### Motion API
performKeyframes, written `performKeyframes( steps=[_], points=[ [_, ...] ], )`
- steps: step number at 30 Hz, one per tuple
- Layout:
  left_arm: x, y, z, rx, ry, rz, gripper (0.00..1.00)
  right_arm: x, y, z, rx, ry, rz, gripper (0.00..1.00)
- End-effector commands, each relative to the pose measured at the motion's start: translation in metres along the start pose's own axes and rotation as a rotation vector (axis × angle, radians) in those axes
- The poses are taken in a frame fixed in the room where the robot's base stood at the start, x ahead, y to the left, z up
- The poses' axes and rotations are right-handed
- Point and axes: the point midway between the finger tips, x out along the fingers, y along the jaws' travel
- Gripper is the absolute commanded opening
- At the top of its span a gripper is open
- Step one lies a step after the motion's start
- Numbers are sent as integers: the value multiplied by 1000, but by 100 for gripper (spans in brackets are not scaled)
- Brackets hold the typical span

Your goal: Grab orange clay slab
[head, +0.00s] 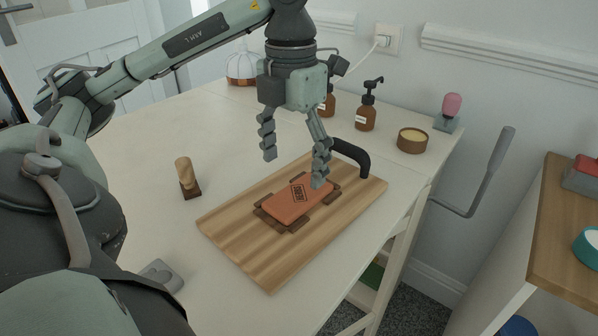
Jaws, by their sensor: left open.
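The orange clay slab (285,207) is a flat rectangle with a dark stamped mark. It lies in a brown, notched holder (269,218) on a striped wooden board (240,239). My left gripper (295,170) is open and points down above the board, at the slab's far side. One finger is over the slab's right end; the other is farther left, beyond the slab. I cannot tell whether the right finger touches the slab. Nothing is between the fingers. My right gripper is not in view.
A black curved handle (352,155) rises at the board's far edge. A small wooden stamp (187,178) stands left of the board. Brown pump bottles (367,108), a round tin (411,141) and a pink-topped item (451,107) stand at the back. The table's left part is clear.

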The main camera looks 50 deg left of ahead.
Motion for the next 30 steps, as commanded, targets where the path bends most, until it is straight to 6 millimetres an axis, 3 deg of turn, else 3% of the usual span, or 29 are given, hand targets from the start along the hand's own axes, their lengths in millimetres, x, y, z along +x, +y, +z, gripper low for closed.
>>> performKeyframes(
  steps=[9, 19, 30],
  points=[
    [44, -6, -5, -2, 5, 2, 78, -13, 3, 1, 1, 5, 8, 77],
    [50, -7, -5, 0, 1, 0, 78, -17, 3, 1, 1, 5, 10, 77],
    [50, -7, -5, 0, 2, 0, 32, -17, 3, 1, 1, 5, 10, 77]
  ],
)
